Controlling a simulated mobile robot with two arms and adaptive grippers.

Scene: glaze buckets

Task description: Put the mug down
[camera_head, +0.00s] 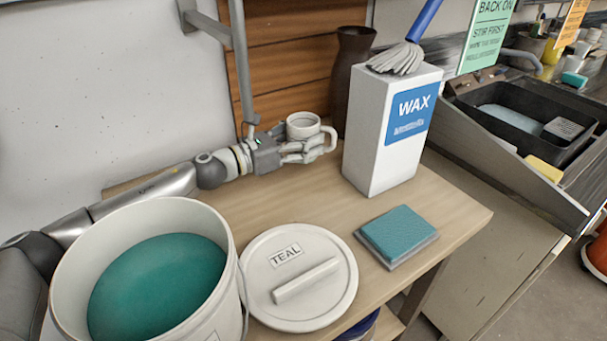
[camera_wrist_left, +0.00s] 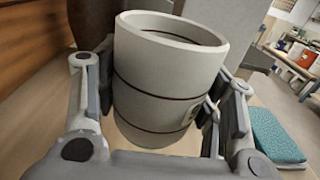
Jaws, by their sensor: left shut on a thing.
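A white mug (camera_head: 303,126) is at the back of the wooden table, left of the wax box. My left gripper (camera_head: 296,147) reaches in from the left and is shut on the mug. My right gripper is not in view.
The white wax box (camera_head: 380,130) stands close to the right, with a brush on top. A dark vase (camera_head: 350,70) stands behind. A teal glaze bucket (camera_head: 215,225), a lid (camera_head: 335,290) and a teal sponge (camera_head: 398,233) are nearer. Bare tabletop (camera_head: 310,200) lies before the mug.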

